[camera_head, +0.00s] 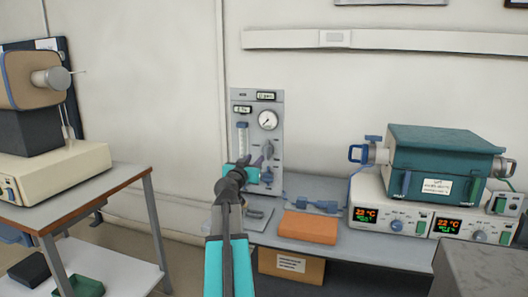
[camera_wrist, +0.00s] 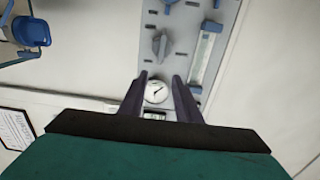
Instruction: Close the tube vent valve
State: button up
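A grey gas panel (camera_head: 242,100) stands against the wall, with a round gauge (camera_head: 267,120), a flow tube, a grey knob and a blue knob low down. In the wrist view the panel is upside down, with the gauge (camera_wrist: 157,91) between my fingers and the grey knob (camera_wrist: 160,45) above it. My gripper (camera_head: 264,157) is in front of the panel's lower half; its two dark fingers (camera_wrist: 158,98) are apart with nothing held. The teal tube furnace (camera_head: 440,150) at right has a blue handled fitting (camera_head: 357,153) at its left end. I cannot tell which blue fitting is the tube vent valve.
A blue fitting (camera_head: 316,205) and an orange block (camera_head: 308,228) are on the grey bench. Furnace controllers (camera_head: 393,212) with lit displays stand under the tube furnace. Another furnace (camera_head: 32,82) is on a table at left. A grey box edge (camera_head: 485,265) is at lower right.

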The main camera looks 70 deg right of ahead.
aim_at(265, 148)
jog(key=shift+d, duration=0.1)
jog(key=shift+w+d+p, duration=0.2)
jog(key=shift+d+p, duration=0.3)
jog(key=shift+d, duration=2.9)
jog(key=shift+w+d+p, duration=0.2)
jog(key=shift+d+p, duration=0.25)
jog(key=shift+d, duration=2.95)
jog(key=shift+f, duration=0.1)
grip_shut()
